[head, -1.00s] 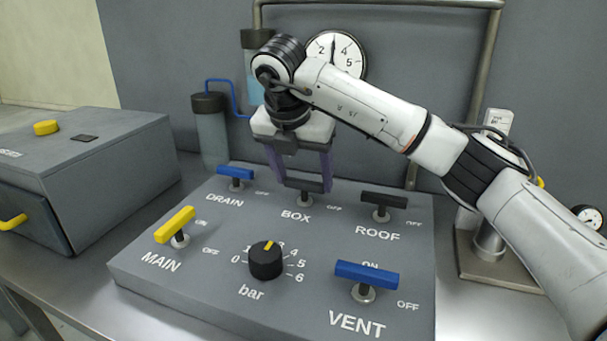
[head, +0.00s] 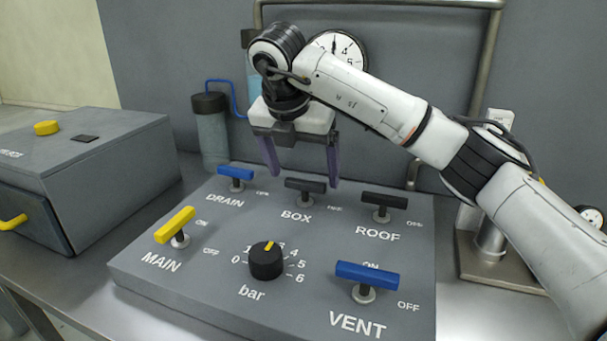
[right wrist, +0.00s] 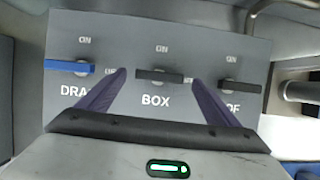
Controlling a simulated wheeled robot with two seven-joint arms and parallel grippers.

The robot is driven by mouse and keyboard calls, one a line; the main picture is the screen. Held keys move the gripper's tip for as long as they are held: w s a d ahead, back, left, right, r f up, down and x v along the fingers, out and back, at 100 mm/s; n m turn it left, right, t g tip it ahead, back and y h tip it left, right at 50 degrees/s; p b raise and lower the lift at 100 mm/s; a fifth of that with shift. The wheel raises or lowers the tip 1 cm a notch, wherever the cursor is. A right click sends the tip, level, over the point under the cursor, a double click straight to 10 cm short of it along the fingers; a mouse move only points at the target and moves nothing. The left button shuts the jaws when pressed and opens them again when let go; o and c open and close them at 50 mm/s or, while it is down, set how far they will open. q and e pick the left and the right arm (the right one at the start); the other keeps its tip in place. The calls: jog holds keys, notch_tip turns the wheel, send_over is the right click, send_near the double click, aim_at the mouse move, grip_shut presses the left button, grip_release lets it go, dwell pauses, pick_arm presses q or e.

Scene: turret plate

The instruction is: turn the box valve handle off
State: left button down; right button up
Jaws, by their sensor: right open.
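The box valve handle (head: 305,185) is a black bar on a short post above the BOX label. It lies left to right, its right end toward the OFF mark; it also shows in the right wrist view (right wrist: 160,76). My right gripper (head: 304,180) is open, its purple fingers pointing down at the handle. In the right wrist view, the fingertips (right wrist: 158,76) sit to either side of the bar's ends, with gaps. Nothing is held. My left gripper is out of view.
The panel also carries the blue drain handle (head: 236,173), black roof handle (head: 384,200), yellow main handle (head: 175,225), blue vent handle (head: 367,274) and black bar knob (head: 266,261). A grey box (head: 90,175) stands left; a gauge (head: 345,48) is behind my arm.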

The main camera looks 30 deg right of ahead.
jog(key=p+v, duration=0.1)
jog(key=v, duration=0.7)
jog(key=shift+r, duration=0.3)
jog(key=shift+s+a, duration=0.1)
